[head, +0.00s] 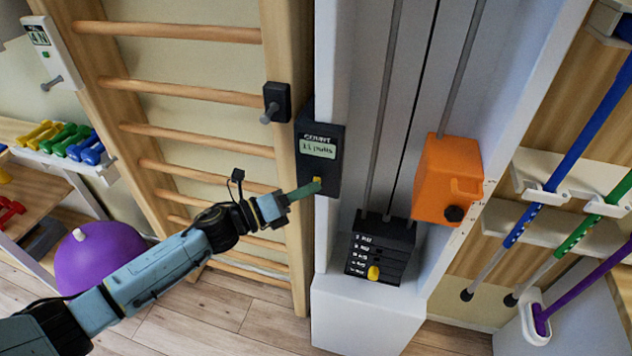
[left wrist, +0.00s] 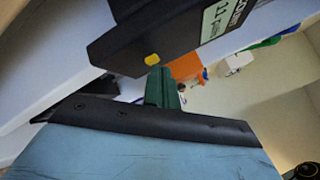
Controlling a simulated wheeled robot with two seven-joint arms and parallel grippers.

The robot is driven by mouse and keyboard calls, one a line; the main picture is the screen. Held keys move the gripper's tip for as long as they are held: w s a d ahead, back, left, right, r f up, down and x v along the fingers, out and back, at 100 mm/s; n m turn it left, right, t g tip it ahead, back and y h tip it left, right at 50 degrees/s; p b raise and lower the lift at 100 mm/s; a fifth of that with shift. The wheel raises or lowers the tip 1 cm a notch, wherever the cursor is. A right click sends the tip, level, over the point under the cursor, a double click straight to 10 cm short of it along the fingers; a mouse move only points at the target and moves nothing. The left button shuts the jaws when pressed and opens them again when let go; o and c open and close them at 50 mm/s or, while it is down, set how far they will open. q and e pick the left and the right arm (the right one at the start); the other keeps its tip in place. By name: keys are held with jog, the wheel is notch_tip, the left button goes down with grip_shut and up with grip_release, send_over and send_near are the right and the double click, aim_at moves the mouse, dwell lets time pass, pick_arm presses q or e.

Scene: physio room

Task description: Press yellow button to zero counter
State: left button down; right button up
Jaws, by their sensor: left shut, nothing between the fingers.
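The counter (head: 319,147) is a black box on the white upright of the pulley machine, with a screen that reads "COUNT" and "11 pulls". Its yellow button (head: 317,180) sits low on the front face. In the left wrist view the yellow button (left wrist: 152,59) shows uncovered near the counter's (left wrist: 180,35) lower edge. My left gripper (head: 318,186) is shut and empty, its green fingertips right by the button in the head view. In the left wrist view the fingertips (left wrist: 160,74) appear just below the button; I cannot tell whether they touch it. My right gripper is not in view.
An orange box (head: 447,180) and a black weight stack (head: 380,246) with a yellow knob stand right of the counter. A black bracket (head: 276,103) juts from the wooden wall bars left of it.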

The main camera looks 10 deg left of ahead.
pick_arm(q)
jog(key=shift+w, duration=0.15)
dwell(0.5)
jog(key=shift+s, duration=0.9)
jog(key=s+p, duration=0.1)
jog(key=s, duration=0.4)
jog(key=shift+a+p, duration=0.15)
jog(key=shift+p, duration=0.15)
dwell(0.3)
